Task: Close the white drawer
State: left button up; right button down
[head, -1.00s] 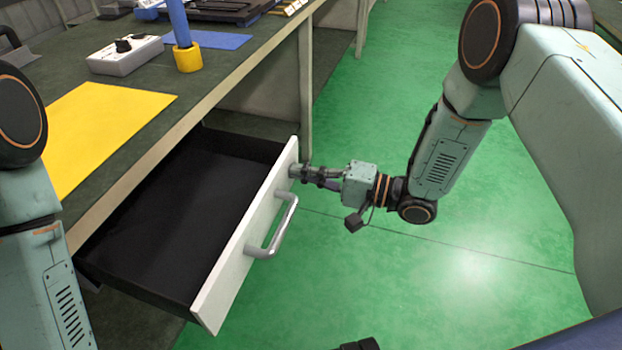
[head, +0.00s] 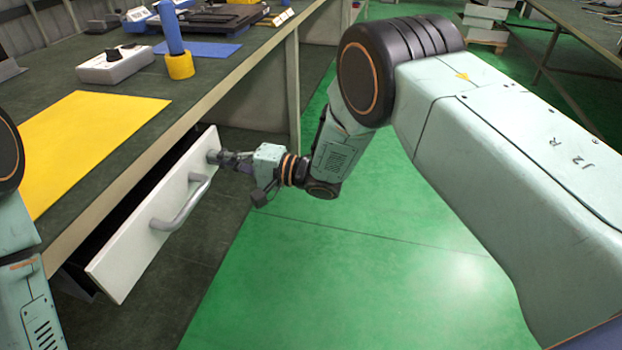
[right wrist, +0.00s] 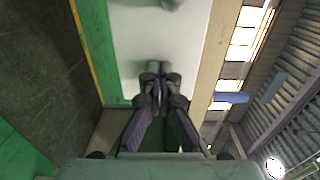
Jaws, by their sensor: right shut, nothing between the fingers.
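In the right wrist view the shut fingers (right wrist: 159,72) meet the white front (right wrist: 150,35), and part of the handle shows at the top edge. My left gripper is out of view; only part of my left arm shows.
The workbench (head: 120,165) carries a yellow sheet (head: 80,140), a grey box with knobs (head: 115,65) and a blue post in a yellow base (head: 180,65). A bench leg (head: 293,90) stands beyond the drawer. The green floor (head: 380,260) is open at the right.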

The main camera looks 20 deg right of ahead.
aim_at(202, 155)
jog(key=x, duration=0.4)
jog(key=shift+b, duration=0.35)
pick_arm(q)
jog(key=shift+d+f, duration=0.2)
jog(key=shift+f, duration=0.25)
pick_arm(e)
jog(key=shift+a, duration=0.15)
jog(key=shift+r, duration=0.15)
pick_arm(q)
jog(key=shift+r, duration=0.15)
